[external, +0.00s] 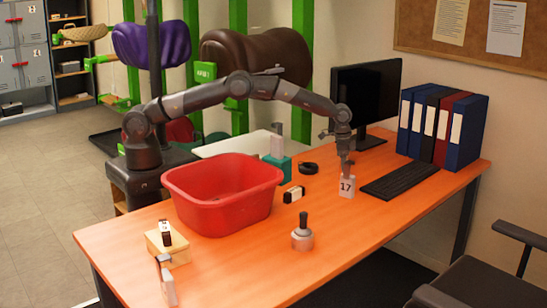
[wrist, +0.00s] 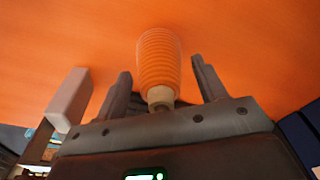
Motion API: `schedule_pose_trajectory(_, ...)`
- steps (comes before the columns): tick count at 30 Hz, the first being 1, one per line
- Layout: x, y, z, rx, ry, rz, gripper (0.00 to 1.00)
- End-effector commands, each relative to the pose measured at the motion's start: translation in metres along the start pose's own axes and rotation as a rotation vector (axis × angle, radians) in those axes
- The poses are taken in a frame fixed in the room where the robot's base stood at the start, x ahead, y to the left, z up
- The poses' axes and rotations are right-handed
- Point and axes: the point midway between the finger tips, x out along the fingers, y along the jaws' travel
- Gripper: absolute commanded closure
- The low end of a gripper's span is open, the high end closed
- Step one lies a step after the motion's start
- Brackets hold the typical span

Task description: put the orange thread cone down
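The orange thread cone (wrist: 160,60) shows in the wrist view, ribbed, with a pale narrow end toward my gripper. It lies between the two fingers of my gripper (wrist: 161,72), with a visible gap on each side, so the fingers are open and not closed on it. The orange desk is behind it; I cannot tell exactly how its far end meets the desk. In the external view my gripper (external: 347,170) points down low over the desk, just behind a white card marked 17 (external: 346,187). I cannot make out the cone there.
The orange desk (external: 365,224) has free room at front right. A black keyboard (external: 400,181) and monitor (external: 366,92) are right of and behind my gripper. A red tub (external: 215,208), a small black-and-white item (external: 293,194) and a knobbed metal tool (external: 302,236) stand left.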

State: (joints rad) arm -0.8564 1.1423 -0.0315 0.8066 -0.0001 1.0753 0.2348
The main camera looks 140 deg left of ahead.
Motion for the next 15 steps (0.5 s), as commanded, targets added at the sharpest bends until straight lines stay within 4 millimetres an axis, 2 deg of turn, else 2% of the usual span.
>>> schedule_pose_trajectory(8,-0.003,0.000,-0.001,0.000,0.001,0.000,0.35)
schedule_pose_trajectory(11,-0.014,0.000,-0.001,0.000,0.002,-0.001,0.35)
schedule_pose_trajectory(15,-0.042,0.000,-0.001,0.000,0.004,-0.001,0.35)
